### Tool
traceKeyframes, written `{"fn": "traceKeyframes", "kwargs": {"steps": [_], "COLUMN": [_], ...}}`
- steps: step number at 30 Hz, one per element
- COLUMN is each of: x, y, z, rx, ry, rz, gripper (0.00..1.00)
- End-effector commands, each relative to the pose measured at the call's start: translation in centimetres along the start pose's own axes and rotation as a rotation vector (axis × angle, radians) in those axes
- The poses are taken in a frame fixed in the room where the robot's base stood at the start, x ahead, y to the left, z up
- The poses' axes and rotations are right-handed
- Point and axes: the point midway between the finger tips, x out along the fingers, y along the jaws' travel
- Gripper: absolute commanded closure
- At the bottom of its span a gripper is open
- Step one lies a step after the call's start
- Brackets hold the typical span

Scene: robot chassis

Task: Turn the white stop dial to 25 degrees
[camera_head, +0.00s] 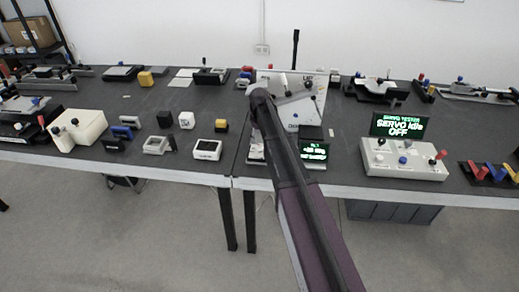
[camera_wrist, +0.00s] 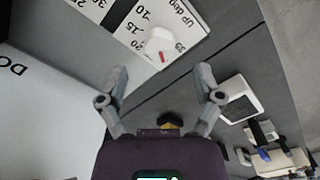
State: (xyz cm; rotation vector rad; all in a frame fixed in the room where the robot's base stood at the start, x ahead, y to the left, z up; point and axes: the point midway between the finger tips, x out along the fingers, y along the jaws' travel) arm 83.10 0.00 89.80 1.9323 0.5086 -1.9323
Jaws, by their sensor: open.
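The white stop dial (camera_wrist: 158,43) shows in the wrist view, a small round knob with a red mark on a light panel (camera_wrist: 110,12) with black degree numbers. Numbers such as 10 and 15 are readable beside it; the exact reading of the red mark is unclear. My gripper (camera_wrist: 161,80) is open and empty, its two fingers spread below the dial in the picture and apart from it. In the head view the light panel (camera_head: 300,97) of this device stands on the table, partly hidden by my arm; the dial cannot be made out there.
A small green-lettered display (camera_head: 314,151) stands in front of the device. To the right is a servo tester box (camera_head: 404,160) with a screen reading "SERVO idle OFF". Several small boxes and a white-framed display (camera_head: 207,149) stand to the left. Dark tabletop (camera_head: 345,125) is bare between some of them.

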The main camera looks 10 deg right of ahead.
Motion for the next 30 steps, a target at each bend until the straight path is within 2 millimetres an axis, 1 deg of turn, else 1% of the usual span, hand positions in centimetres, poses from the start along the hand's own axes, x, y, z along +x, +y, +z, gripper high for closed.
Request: {"fn": "traceKeyframes", "kwargs": {"steps": [1,3,9,15,21,30], "x": [0.8,1.3,2.8,3.8,4.3,4.3], "y": [0.0,0.0,0.0,0.0,0.0,0.1], "z": [0.0,0.0,0.0,0.0,0.0,0.1], "rx": [0.0,0.0,0.0,0.0,0.0,0.001], "ry": [0.0,0.0,0.0,0.0,0.0,0.0], "rz": [0.0,0.0,0.0,0.0,0.0,0.0], "gripper": [0.16,0.16,0.16,0.16,0.16,0.16]}}
